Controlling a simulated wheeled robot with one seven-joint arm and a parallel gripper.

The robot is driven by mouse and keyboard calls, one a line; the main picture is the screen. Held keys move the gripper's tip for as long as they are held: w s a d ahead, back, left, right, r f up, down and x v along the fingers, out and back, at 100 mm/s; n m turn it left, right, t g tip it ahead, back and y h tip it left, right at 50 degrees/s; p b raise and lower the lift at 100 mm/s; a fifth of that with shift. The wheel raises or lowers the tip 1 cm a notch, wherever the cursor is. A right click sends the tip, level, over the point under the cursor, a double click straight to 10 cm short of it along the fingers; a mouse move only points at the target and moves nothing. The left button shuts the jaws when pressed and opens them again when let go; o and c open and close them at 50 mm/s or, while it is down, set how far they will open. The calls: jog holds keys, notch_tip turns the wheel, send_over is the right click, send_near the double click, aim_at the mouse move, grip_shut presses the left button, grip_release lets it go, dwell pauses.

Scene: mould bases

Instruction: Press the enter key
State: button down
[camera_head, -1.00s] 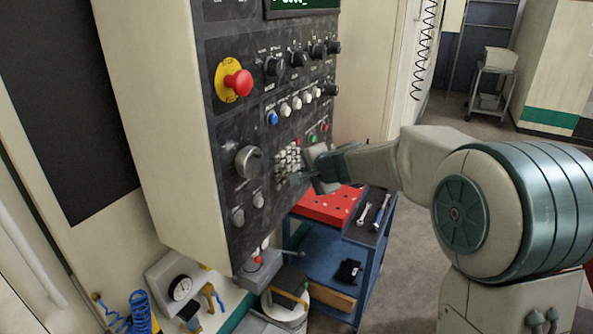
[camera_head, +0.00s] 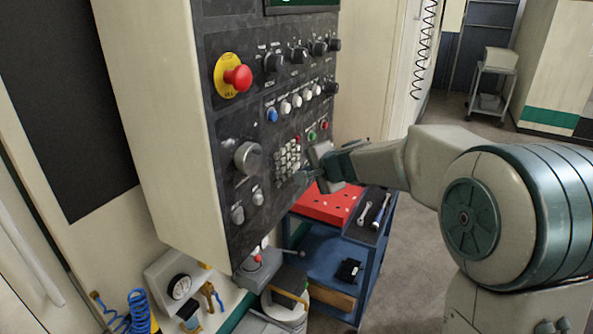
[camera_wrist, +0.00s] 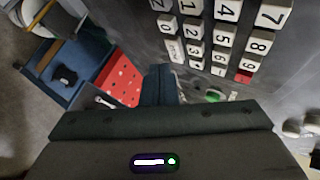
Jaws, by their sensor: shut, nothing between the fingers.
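The keypad (camera_head: 287,158) is a block of white keys on the dark control panel. In the wrist view I see number keys, such as the 8 key (camera_wrist: 261,42), and a red key (camera_wrist: 243,76). A white key with small lettering (camera_wrist: 175,50) sits at the end of the block nearest my fingers; I cannot read it surely as enter. My gripper (camera_head: 304,177) is shut and empty, beside the keypad's lower right edge. Its dark fingers also show in the wrist view (camera_wrist: 160,85), seemingly apart from the keys.
A red emergency button (camera_head: 237,78) stands out at the panel's upper left. A large grey knob (camera_head: 248,158) is left of the keypad. A blue cart with a red top (camera_head: 325,207) stands below my gripper. Open floor lies to the right.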

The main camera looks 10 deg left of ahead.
jog(key=shift+d, duration=0.1)
jog(key=d, duration=0.1)
jog(key=s+d+b, duration=0.1)
jog(key=d, duration=0.1)
jog(key=d+b, duration=0.1)
jog(key=shift+s+d, duration=0.3)
jog(key=shift+s, duration=0.1)
dwell(0.3)
jog(key=s+d+f+n+g+h, duration=0.2)
jog(key=s+d, duration=0.3)
jog(key=s, duration=0.6)
jog(key=s+d+f+n+g+h, duration=0.2)
jog(key=s+d, duration=0.4)
jog(key=s, duration=0.5)
jog(key=s+d+f+n+g+h, duration=0.2)
jog(key=s+d+f+n, duration=0.2)
jog(key=s, duration=0.7)
jog(key=shift+d+f+n+h, duration=0.35)
jog(key=shift+d+n+h, duration=0.05)
jog(key=shift+d+n, duration=0.35)
jog(key=shift+a, duration=0.1)
